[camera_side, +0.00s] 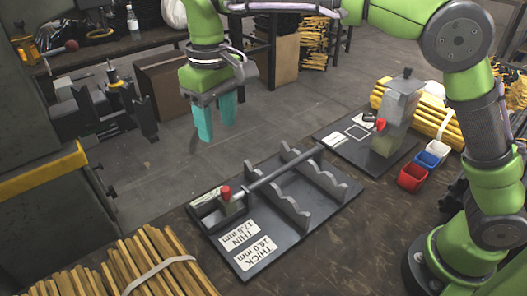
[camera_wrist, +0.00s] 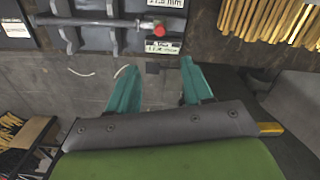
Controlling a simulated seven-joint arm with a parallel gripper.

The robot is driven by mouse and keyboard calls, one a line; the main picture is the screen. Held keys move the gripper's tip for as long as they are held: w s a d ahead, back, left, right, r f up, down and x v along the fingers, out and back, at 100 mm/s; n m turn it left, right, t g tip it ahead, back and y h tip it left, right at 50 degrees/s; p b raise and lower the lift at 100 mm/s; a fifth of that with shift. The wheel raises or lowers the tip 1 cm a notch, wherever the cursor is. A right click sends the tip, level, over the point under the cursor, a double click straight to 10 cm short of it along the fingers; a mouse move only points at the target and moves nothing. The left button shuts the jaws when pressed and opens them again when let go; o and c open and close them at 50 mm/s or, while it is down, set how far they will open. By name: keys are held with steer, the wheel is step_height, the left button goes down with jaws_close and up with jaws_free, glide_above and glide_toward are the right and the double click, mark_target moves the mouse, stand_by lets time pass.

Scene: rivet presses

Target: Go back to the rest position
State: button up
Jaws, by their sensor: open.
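My gripper (camera_side: 216,118) has teal fingers and hangs above the far edge of the workbench in the side view. Its fingers are apart with nothing between them. The wrist view also shows the two teal fingers (camera_wrist: 157,88) spread over the grey floor. A dark rack plate (camera_side: 318,211) with wavy grey supports lies on the bench below and to the right of the gripper. A grey rod (camera_side: 285,167) with a red-tipped block (camera_side: 227,194) at its left end lies across it. The gripper touches none of these.
A press (camera_side: 393,112) on a dark plate stands at the right, beside red (camera_side: 413,177), blue and white bins. Bundled yellow sticks (camera_side: 160,262) lie at the front left. A vise-like machine (camera_side: 100,105) stands at the left. Open floor lies behind the bench.

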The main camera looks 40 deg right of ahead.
steer(key=s+d+f+m+t+y, duration=0.1)
steer(key=s+d+m+t, duration=0.6)
steer(key=s+d, duration=1)
steer(key=d+y, duration=0.1)
steer(key=d, duration=0.3)
steer(key=shift+s+d+f, duration=0.15)
steer(key=shift+s+d, duration=0.25)
